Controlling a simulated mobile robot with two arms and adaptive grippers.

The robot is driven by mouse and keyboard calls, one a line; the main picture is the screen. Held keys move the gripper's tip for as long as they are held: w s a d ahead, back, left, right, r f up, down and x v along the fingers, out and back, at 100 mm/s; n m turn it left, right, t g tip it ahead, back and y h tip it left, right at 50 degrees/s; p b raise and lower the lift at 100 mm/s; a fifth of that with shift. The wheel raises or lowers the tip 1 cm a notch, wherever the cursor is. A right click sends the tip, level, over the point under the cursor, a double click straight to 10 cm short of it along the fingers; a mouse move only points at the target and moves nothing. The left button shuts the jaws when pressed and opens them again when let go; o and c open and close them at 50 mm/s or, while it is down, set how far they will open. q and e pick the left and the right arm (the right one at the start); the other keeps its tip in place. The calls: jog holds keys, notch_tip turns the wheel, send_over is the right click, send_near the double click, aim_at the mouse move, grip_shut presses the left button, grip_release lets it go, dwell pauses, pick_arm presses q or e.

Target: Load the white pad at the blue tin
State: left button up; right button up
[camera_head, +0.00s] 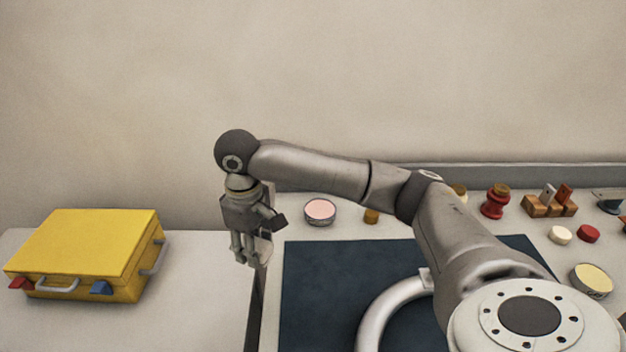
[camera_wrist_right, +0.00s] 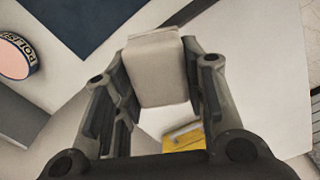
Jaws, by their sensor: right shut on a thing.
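My right gripper (camera_head: 250,258) is shut on a white block-shaped pad (camera_wrist_right: 155,70), which sits between both fingers in the right wrist view. In the head view the gripper points down above the gap between the two tables, and the pad (camera_head: 264,250) shows only partly behind the fingers. A round tin with a pink top and a dark blue lettered side (camera_head: 320,211) stands behind the dark mat, right of the gripper. The same tin shows at the left of the right wrist view (camera_wrist_right: 15,57). My left gripper is out of view.
A yellow case (camera_head: 85,255) stands on the left table. Another tin with a cream top (camera_head: 591,280) is at the far right, near a cream disc (camera_head: 560,235), a red disc (camera_head: 588,233) and wooden blocks (camera_head: 550,206). The dark mat (camera_head: 315,290) has bare room.

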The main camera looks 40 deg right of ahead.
jog(key=w+d+n, duration=0.3)
jog(key=w+d, duration=0.3)
jog(key=d, duration=0.1)
jog(key=n+p, duration=0.3)
jog(key=n, duration=0.8)
send_near(319, 211)
jog(key=shift+w+d, duration=0.1)
jog(key=shift+w, duration=0.05)
jog(key=shift+f, duration=0.1)
notch_tip(319, 211, down, 5)
jog(key=b, duration=0.5)
jog(key=shift+f, duration=0.15)
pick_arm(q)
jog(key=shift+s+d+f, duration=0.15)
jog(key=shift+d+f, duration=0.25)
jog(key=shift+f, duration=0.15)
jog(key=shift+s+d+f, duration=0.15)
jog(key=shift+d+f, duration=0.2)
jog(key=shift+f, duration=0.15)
pick_arm(e)
jog(key=shift+f, duration=0.15)
pick_arm(q)
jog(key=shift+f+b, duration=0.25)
jog(key=shift+b, duration=0.2)
pick_arm(e)
jog(key=shift+f, duration=0.5)
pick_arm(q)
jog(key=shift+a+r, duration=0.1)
pick_arm(e)
jog(key=shift+f, duration=0.1)
